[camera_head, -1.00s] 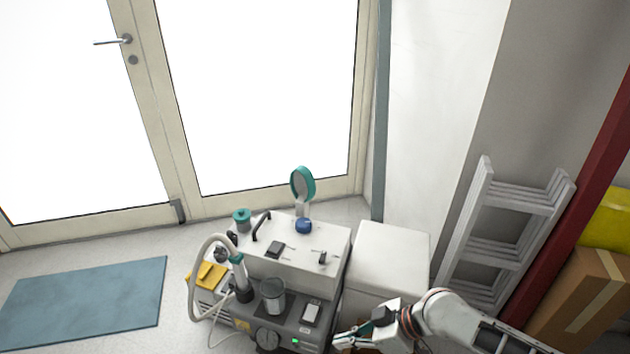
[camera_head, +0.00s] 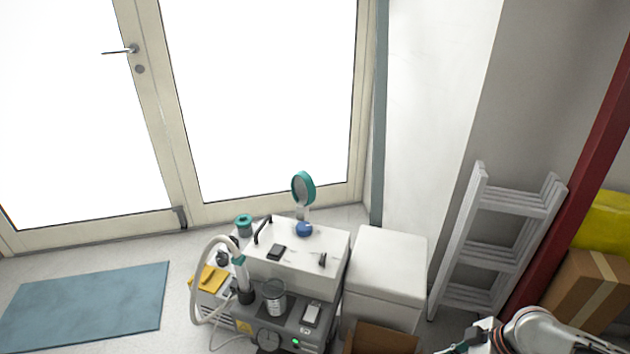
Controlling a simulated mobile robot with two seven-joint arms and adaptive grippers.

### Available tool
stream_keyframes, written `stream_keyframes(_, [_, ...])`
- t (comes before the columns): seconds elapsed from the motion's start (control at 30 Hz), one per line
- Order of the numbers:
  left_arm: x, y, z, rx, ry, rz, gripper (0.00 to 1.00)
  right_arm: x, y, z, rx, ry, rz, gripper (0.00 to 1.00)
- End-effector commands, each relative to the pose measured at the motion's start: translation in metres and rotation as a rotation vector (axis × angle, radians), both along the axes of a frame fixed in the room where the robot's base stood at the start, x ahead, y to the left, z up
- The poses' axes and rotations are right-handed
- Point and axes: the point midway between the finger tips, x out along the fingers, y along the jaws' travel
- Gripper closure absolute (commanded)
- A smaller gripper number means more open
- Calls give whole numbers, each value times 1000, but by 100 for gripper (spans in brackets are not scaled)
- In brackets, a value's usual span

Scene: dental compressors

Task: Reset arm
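My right arm comes in at the bottom right, and its gripper (camera_head: 462,346) shows at the lower edge, beside and to the right of an open brown box. The gripper is partly cut off by the frame edge. I cannot tell whether its fingers are open or shut. It stands apart from the compressor unit (camera_head: 290,262). My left gripper is not in view.
The compressor unit carries a teal-rimmed round piece (camera_head: 303,188), a hose (camera_head: 200,290) and a gauge (camera_head: 268,340). A white box (camera_head: 388,262) stands beside it, with the brown box (camera_head: 385,338) in front. A ladder (camera_head: 500,240), a red post (camera_head: 570,170) and a cardboard box (camera_head: 588,290) are at the right. A blue mat (camera_head: 85,305) lies left.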

Motion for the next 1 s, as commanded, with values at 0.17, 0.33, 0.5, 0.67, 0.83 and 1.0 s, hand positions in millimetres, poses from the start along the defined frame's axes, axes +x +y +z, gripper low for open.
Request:
stream_keyframes(0.17, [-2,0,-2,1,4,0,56,-29,2,-20,-17,-29,-3,100])
stream_keyframes(0.33, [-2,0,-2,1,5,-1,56,-60,5,-33,-33,-76,-7,100])
stream_keyframes(0.5, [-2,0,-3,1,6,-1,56,-94,6,-40,-49,-137,-12,100])
stream_keyframes(0.67, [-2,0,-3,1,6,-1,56,-125,6,-38,-65,-201,-11,100])
stream_keyframes(0.83, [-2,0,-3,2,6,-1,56,-161,4,-25,-82,-283,-3,100])
stream_keyframes(1.0, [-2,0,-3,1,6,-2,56,-190,2,-6,-99,-360,17,100])
